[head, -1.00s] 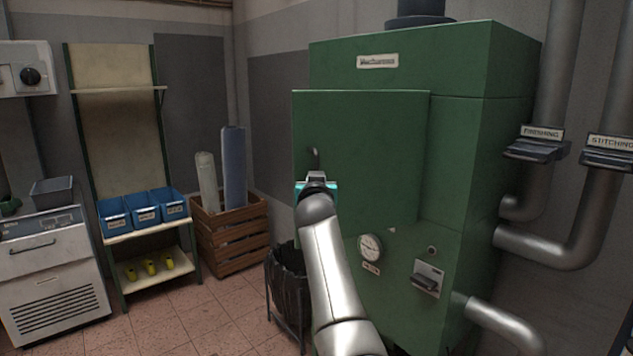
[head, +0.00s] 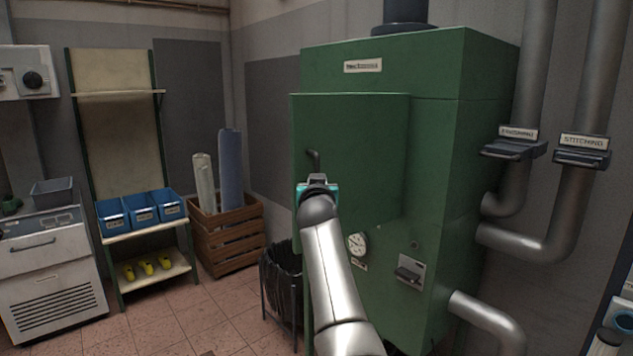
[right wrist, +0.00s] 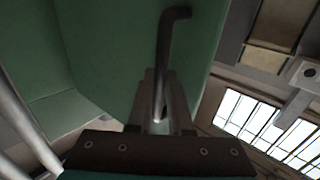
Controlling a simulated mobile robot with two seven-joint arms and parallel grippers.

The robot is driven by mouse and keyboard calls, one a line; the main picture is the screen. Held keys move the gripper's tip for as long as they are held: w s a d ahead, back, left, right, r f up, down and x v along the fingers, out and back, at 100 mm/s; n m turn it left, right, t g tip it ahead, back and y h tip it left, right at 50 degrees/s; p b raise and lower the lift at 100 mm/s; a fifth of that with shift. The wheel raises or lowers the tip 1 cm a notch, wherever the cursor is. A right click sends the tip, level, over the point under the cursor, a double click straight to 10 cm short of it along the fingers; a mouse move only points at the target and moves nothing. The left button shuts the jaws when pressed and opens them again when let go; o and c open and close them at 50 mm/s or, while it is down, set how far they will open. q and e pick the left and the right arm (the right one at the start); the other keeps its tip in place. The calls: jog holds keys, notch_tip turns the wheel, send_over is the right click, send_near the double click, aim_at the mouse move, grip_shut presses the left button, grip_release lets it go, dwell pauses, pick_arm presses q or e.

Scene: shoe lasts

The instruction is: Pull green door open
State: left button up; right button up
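The green door (head: 365,130) is a flat panel on the front of a green cabinet (head: 485,180). Its left edge sticks out past the cabinet's left edge, so it seems to stand out from the front; how far is hard to tell. A dark bent handle (head: 314,158) is on the door's left side. My right gripper (head: 318,184) is at the handle's lower part. In the right wrist view, the gripper fingers (right wrist: 163,105) close around the handle (right wrist: 163,60), against the green door (right wrist: 115,45). My left gripper is not in view.
A black bin (head: 280,275) stands below the door's left side, close to my arm. A wooden crate (head: 228,238) with rolls and a shelf with blue bins (head: 142,208) are farther left. Pipes (head: 530,240) run along the right. Tiled floor (head: 200,315) is clear at the front left.

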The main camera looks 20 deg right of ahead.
jog(key=o, duration=0.5)
jog(key=shift+d, duration=0.35)
jog(key=shift+c, duration=0.2)
jog(key=shift+a, duration=0.15)
jog(key=shift+s, duration=0.1)
jog(key=b+v, duration=0.1)
jog(key=v, duration=1.4)
jog(key=shift+b, duration=0.3)
